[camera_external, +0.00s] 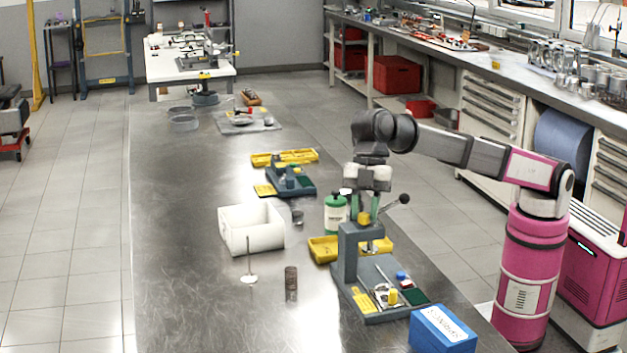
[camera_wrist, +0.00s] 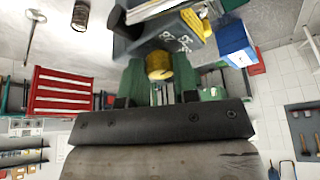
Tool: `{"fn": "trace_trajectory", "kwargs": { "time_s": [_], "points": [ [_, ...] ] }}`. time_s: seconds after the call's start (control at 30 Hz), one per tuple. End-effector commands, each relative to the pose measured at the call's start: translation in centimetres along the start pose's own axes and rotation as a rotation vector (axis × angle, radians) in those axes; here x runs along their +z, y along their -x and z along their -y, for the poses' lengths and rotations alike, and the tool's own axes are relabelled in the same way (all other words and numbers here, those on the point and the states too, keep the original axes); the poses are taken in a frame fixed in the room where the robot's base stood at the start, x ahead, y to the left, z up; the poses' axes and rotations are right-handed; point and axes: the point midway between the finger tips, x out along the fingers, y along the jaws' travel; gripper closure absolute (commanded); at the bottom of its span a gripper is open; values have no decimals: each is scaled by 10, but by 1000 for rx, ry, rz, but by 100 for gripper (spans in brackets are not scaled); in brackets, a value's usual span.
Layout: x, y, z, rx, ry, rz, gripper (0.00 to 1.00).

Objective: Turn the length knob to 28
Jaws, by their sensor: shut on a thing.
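A grey bench fixture (camera_external: 350,262) with an upright column and a black-ball lever stands on the right side of the metal bench. A yellow knob (camera_external: 364,217) sits at the top of its column; I take it as the length knob. My gripper (camera_external: 363,212) points down from above with its green fingers shut on this knob. In the wrist view the yellow knob (camera_wrist: 159,66) shows between the green fingers of my gripper (camera_wrist: 158,78). Pale markings are on the grey face beside it, but I cannot read the number or any pointer.
A blue box (camera_external: 442,330) and a yellow tray (camera_external: 322,250) flank the fixture. A green-and-white bottle (camera_external: 335,214) stands close behind it. The bench's left side is clear.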

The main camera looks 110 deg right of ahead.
Motion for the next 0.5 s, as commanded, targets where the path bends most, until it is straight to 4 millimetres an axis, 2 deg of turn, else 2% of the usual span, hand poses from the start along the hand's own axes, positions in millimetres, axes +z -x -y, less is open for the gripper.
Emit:
{"fn": "trace_trajectory", "kwargs": {
  "time_s": [0.5],
  "points": [
    [-4, 0, -4, -165, 402, -4, 95]
  ]
}}
